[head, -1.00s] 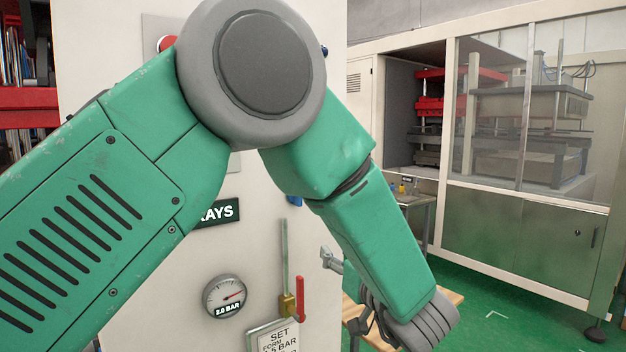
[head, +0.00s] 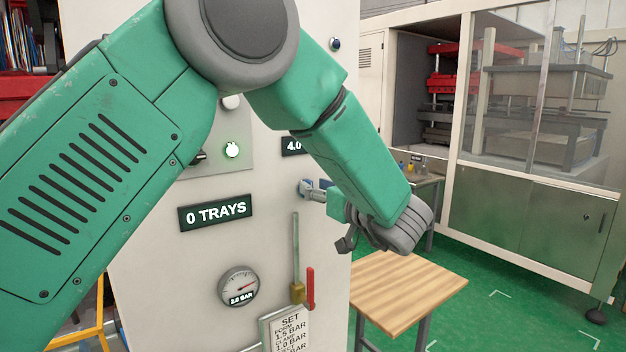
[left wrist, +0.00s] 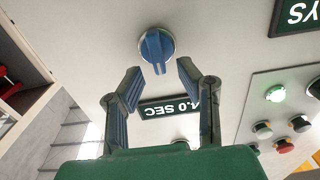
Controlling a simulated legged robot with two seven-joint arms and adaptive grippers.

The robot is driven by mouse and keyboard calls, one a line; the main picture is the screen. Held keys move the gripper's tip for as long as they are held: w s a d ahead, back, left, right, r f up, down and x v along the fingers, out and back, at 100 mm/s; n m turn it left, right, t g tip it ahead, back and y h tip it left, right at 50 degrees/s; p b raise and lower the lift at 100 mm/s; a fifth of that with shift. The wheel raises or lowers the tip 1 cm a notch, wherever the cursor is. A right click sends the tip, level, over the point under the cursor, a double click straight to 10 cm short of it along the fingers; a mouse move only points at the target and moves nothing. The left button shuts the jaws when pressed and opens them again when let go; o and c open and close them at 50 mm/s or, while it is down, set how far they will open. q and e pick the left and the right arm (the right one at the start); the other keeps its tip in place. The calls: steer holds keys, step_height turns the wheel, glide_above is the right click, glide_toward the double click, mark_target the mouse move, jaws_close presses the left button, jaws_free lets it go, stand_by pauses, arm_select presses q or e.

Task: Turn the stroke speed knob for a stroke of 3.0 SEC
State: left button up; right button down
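The stroke speed knob (left wrist: 156,47), blue with a raised grip bar on a pale round base, is on the white panel (head: 160,285) in the left wrist view. Its bar points toward the display (left wrist: 168,107), which reads 4.0 SEC, upside down there. The display (head: 292,146) is partly hidden by my arm in the head view. My left gripper (left wrist: 160,80) is open and empty. Its two fingers point at the panel, spread to either side below the knob in the wrist view, apparently short of it. In the head view the left gripper (head: 325,215) is beside the panel's right side.
The panel carries a 0 TRAYS sign (head: 215,213), a lit green button (head: 232,150), a pressure gauge (head: 239,287) and a red-handled lever (head: 310,288). A wooden-topped table (head: 405,290) stands to the right. A machine cabinet (head: 520,215) is behind it.

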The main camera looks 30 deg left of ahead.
arm_select(q)
steer(key=shift+x, duration=0.9)
steer(key=shift+d, duration=0.1)
jaws_close()
